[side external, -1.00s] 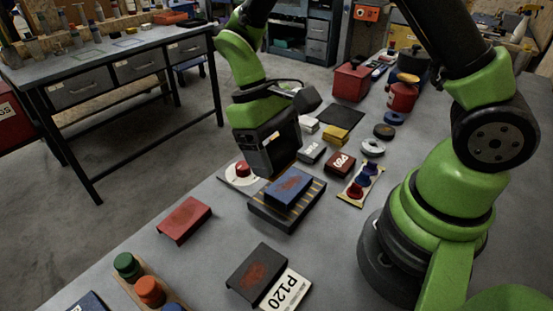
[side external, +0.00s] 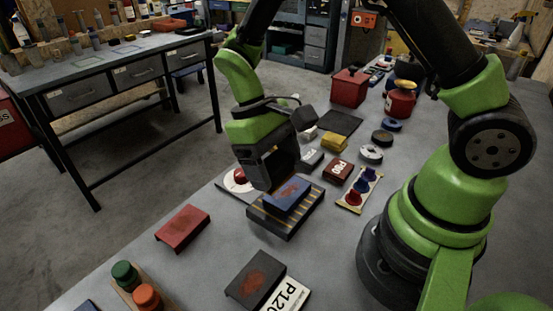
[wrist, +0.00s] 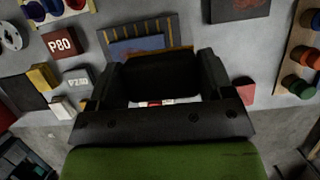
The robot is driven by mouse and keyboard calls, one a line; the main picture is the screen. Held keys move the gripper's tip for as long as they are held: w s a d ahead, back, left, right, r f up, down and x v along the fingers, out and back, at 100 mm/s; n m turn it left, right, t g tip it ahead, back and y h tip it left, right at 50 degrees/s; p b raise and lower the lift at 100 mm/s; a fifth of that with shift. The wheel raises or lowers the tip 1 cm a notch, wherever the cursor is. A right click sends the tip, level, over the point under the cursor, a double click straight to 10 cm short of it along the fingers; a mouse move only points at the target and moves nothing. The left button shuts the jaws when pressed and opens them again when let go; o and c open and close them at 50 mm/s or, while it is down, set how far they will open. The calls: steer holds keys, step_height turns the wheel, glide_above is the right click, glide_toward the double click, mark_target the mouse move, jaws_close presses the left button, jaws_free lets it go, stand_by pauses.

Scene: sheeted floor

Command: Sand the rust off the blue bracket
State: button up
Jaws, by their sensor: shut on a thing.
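The blue bracket (side external: 288,194) lies on a dark fixture with yellow stripes (side external: 287,226). A reddish-brown rust patch shows on its top face. The bracket also shows in the wrist view (wrist: 136,46), partly hidden behind my gripper. My gripper (side external: 268,184) is just above and beside the bracket's far left side. In the wrist view my gripper (wrist: 163,62) is shut on a dark block (wrist: 160,74) with a tan edge, probably a sanding block. Its underside is hidden, so I cannot tell whether it touches the bracket.
A red bracket (side external: 183,228) lies to the left and a dark rusty bracket (side external: 255,278) in front. A brown P80 block (side external: 337,171) and a grey block (side external: 310,159) lie behind. A rack with coloured knobs (side external: 358,190) stands right. Bare table lies between the brackets.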

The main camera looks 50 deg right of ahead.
mark_target(283, 205)
steer(key=shift+f, duration=1.95)
steer(key=shift+d+f, duration=0.35)
steer(key=shift+f, duration=0.35)
steer(key=shift+d+f, duration=0.3)
steer(key=shift+f, duration=0.35)
steer(key=shift+c, duration=0.7)
steer(key=shift+d, duration=3.6)
steer(key=shift+a, duration=3.95)
steer(key=r, duration=0.2)
steer(key=shift+a+r, duration=0.3)
steer(key=shift+r, duration=2.85)
